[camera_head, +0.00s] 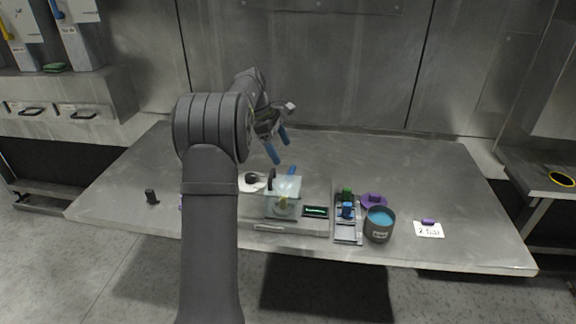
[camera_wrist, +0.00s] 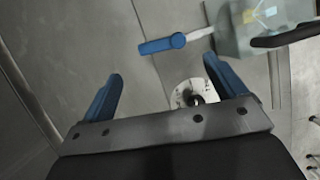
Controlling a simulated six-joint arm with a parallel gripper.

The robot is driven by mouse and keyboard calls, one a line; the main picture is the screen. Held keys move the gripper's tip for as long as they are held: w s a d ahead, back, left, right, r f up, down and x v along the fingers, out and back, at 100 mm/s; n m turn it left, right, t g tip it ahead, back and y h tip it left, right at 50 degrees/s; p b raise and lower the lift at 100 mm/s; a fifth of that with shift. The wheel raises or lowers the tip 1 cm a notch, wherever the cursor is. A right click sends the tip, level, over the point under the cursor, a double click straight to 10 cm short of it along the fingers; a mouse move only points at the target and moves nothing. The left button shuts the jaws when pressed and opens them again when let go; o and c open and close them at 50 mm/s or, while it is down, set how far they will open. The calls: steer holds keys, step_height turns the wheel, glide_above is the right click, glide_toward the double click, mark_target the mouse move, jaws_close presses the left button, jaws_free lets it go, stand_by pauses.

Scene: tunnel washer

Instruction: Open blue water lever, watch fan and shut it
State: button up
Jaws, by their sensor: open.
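The blue water lever (camera_head: 292,170) sticks up behind the clear washer box (camera_head: 283,208). In the wrist view the blue lever (camera_wrist: 162,44) lies ahead of the fingers, beside the translucent box (camera_wrist: 240,42). A yellow and pale piece (camera_wrist: 262,15), perhaps the fan, shows inside the box; whether it turns cannot be told. A black lever (camera_wrist: 287,36) is on the box too. My gripper (camera_head: 278,145) is open and empty, above and behind the box, apart from the blue lever. Both blue fingers show in the wrist view (camera_wrist: 165,82).
A white disc with a black knob (camera_head: 252,181) lies left of the box. To the right are a lit display (camera_head: 316,212), a tray (camera_head: 347,238) with green and blue pieces, a purple disc (camera_head: 374,200), a dark cup (camera_head: 379,236) and a card (camera_head: 429,231). The table's back is clear.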

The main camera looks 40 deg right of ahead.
mark_target(291, 171)
steer(key=x, duration=0.7)
steer(key=c, duration=1)
